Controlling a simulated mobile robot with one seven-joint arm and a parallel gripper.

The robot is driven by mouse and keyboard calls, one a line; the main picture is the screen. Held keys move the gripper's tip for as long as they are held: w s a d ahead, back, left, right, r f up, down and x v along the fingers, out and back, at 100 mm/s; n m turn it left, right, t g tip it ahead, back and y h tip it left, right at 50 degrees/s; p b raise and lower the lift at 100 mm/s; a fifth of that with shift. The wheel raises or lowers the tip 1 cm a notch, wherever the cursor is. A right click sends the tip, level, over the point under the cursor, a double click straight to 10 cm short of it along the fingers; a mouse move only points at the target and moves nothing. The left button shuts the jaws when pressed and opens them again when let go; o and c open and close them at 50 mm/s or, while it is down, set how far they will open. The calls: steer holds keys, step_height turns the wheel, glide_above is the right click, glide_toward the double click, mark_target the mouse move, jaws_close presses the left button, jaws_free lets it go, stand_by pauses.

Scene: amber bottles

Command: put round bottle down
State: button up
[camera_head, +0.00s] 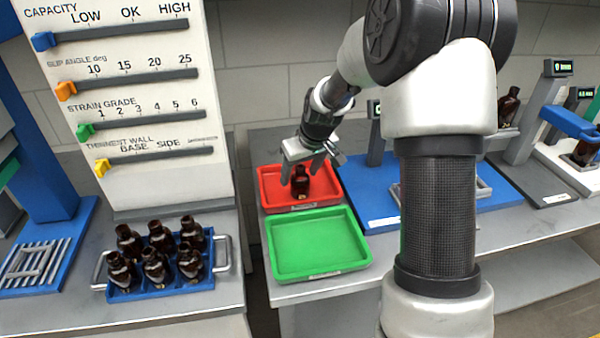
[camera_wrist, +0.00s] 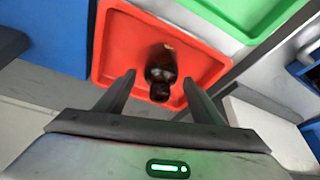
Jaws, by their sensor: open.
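A dark amber round bottle (camera_head: 301,182) stands in the red tray (camera_head: 272,203) in the head view. In the wrist view the bottle (camera_wrist: 161,70) shows over the red tray's floor (camera_wrist: 120,45), its neck towards my gripper. My gripper (camera_head: 302,172) is just above and around the bottle's upper part in the head view. In the wrist view its two fingers (camera_wrist: 158,82) are spread with the bottle between and beyond their tips, and a gap shows on each side. The gripper is open and holds nothing.
An empty green tray (camera_head: 318,245) lies directly in front of the red one. A blue rack (camera_head: 150,290) of several amber bottles stands on the left bench. A blue mat (camera_head: 365,190) lies right of the trays, and a gauge board (camera_head: 130,185) rises behind the rack.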

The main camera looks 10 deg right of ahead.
steer(key=v, duration=1.2)
steer(key=s+a+r+m+h, duration=0.1)
steer(key=s+r, duration=0.3)
steer(key=s, duration=0.4)
steer(key=s+a+r+m, duration=0.1)
steer(key=s+r, duration=0.3)
steer(key=s, duration=0.4)
steer(key=s+f+m+t, duration=0.1)
steer(key=s+m, duration=0.1)
steer(key=s, duration=1)
steer(key=shift+g, duration=0.3)
step_height(320, 180, up, 5)
steer(key=p, duration=0.7)
steer(key=shift+d+r+p, duration=0.1)
steer(key=shift+d+p, duration=0.1)
steer(key=shift+p, duration=0.1)
